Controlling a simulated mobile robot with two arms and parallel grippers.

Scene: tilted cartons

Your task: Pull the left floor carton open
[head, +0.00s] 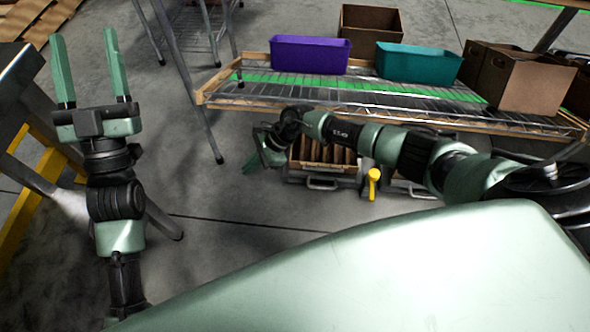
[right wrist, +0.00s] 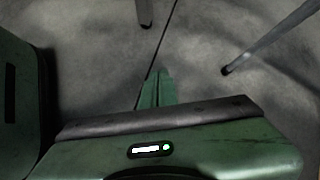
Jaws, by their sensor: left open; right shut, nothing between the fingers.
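The left floor carton (head: 322,168) sits low beneath the front of the shelf in the head view. It is brown, open at the top with upright slats or contents inside, and a grey metal handle (head: 323,185) is in front of it. My right arm hides part of its upper side. My right gripper (head: 257,160) is shut and empty, to the left of the carton and apart from it. In the right wrist view its closed green fingers (right wrist: 157,88) point over bare floor. My left gripper (head: 92,72) is open and empty, raised at the far left.
A wire shelf (head: 400,113) carries a purple bin (head: 310,55), a teal bin (head: 418,64) and brown boxes (head: 522,80). A yellow handle-like piece (head: 373,183) stands right of the carton. Metal legs and a yellow-framed stand (head: 30,190) are on the left. Floor in front is clear.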

